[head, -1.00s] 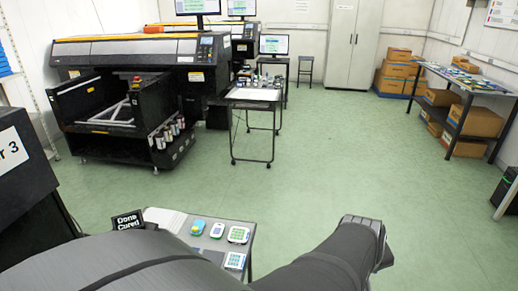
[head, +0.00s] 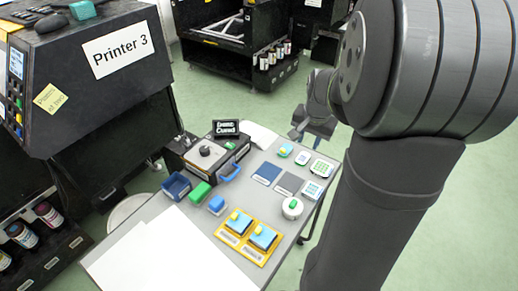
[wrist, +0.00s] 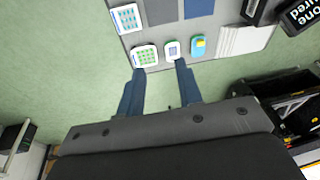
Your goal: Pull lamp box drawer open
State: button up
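A dark box with a round knob on top (head: 193,158), which looks like the lamp box, stands on the grey table at its back left. A blue handle (head: 231,172) shows at its right front. I cannot tell for sure whether a drawer there is shut. My gripper (head: 311,130) is beyond the table's back right edge, apart from the box. In the wrist view, my gripper (wrist: 160,80) is open and empty, its two blue-grey fingers apart over the floor near the table edge. My arm fills the right of the head view.
A black sign (head: 226,128) stands behind the box. A blue bin (head: 176,186), a green block (head: 200,193) and a yellow tray (head: 248,240) are on the table (head: 225,222). Printer 3 (head: 100,75) rises at the left. Small white devices (head: 321,168) lie near the right edge.

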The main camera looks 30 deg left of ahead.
jog(key=m+g, duration=0.1)
jog(key=g, duration=0.1)
send_over(234, 174)
jog(key=d, duration=0.4)
jog(key=f, duration=0.2)
jog(key=a+f, duration=0.1)
jog(key=f, duration=0.4)
jog(key=a+f, duration=0.1)
jog(key=f, duration=0.5)
jog(key=a+f, duration=0.1)
jog(key=f, duration=0.5)
jog(key=shift+w+a, duration=0.1)
jog(key=shift+a, duration=0.2)
grip_shut()
